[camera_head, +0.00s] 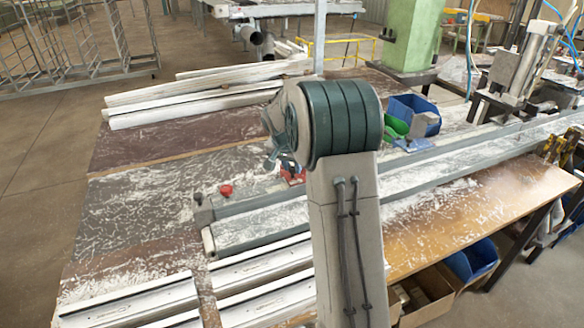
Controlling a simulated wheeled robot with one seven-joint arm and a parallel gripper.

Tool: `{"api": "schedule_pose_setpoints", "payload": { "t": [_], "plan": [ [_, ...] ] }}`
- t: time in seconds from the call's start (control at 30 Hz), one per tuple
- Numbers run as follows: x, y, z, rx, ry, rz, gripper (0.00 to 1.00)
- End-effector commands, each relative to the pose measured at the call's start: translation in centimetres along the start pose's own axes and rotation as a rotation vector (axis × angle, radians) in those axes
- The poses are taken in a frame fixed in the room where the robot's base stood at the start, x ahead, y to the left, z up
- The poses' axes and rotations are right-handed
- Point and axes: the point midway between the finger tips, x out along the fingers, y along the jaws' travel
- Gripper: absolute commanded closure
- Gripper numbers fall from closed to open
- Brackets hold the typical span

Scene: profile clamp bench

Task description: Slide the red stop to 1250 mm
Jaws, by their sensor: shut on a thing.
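The red stop (292,174) sits on the long grey rail (262,201), just left of my arm's upright link. Only a small part of it shows. My gripper (275,163) is mostly hidden behind my own arm's rounded joint. What shows of it is at the red stop, and it is shut on it. A separate small red knob (226,190) is near the rail's left end. I cannot read any millimetre marks on the rail from here.
White profiles (125,300) lie at the front left, and more (190,90) lie at the back. A blue bin (414,108) and a green piece (396,126) stand behind the rail. A clamp machine (520,70) is at the upper right. White shavings cover much of the bench.

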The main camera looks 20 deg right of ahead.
Motion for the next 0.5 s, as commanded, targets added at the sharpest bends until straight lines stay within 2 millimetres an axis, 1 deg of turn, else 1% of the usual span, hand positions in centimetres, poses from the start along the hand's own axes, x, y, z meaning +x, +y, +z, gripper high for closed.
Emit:
{"api": "schedule_pose_setpoints", "payload": {
  "t": [0.2, 0.23, 0.3, 0.5],
  "plan": [
    [-0.08, -0.15, 0.05, -0.003, 0.0, -0.002, 1.0],
    [-0.08, -0.15, 0.05, -0.003, 0.0, -0.002, 0.74],
    [-0.07, -0.14, 0.05, -0.003, 0.0, -0.002, 0.56],
    [-0.01, 0.06, -0.06, 0.001, 0.0, -0.001, 0.56]
  ]
}}
